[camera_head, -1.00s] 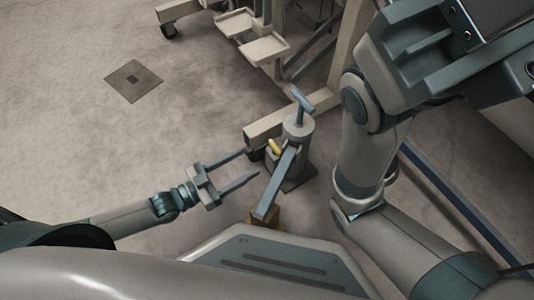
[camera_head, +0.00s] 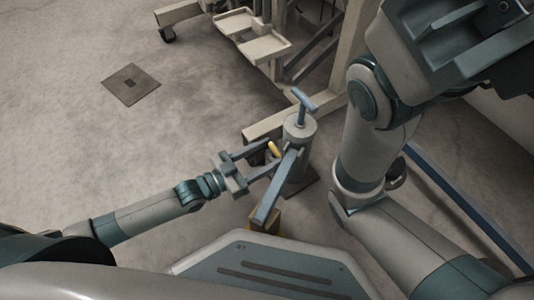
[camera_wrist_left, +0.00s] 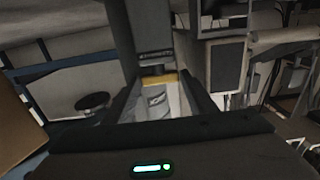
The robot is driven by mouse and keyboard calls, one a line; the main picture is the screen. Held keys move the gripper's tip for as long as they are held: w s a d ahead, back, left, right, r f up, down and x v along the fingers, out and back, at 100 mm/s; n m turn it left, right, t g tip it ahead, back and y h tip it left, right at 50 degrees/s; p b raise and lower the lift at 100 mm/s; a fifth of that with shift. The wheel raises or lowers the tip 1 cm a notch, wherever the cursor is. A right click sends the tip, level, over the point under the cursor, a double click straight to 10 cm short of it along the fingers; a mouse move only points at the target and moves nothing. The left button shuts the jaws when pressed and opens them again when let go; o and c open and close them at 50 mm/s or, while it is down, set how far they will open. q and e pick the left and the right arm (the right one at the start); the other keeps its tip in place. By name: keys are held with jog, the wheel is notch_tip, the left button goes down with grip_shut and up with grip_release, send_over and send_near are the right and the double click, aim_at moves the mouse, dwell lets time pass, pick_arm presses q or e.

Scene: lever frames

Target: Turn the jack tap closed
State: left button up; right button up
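The jack tap (camera_head: 274,149) is a small yellow handle on the left side of the grey jack (camera_head: 297,135). My left gripper (camera_head: 273,157) is open, and its fingers reach in from the left to either side of the tap. I cannot tell whether a finger touches it. In the left wrist view, the yellow tap (camera_wrist_left: 160,80) lies as a short bar between the two dark fingers, with the pale jack behind it. My right arm stands at the right of the head view; its gripper is not in view.
A blue-topped T-handle (camera_head: 302,101) rises from the jack, and a long grey lever (camera_head: 269,198) slopes down towards me. A beige wheeled frame (camera_head: 270,128) stands just behind the jack. The floor to the left is open around a dark square plate (camera_head: 131,84).

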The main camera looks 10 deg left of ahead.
pick_arm(q)
jog(key=c, duration=0.5)
jog(key=shift+c, duration=0.2)
jog(key=shift+w+m+g+h+b, duration=0.15)
jog(key=shift+m+g+h+b, duration=0.15)
jog(key=shift+m+g+b, duration=0.15)
jog(key=shift+g+h+b, duration=0.25)
jog(key=shift+h+b, duration=0.05)
jog(key=shift+m+g, duration=0.3)
jog(key=shift+m, duration=0.05)
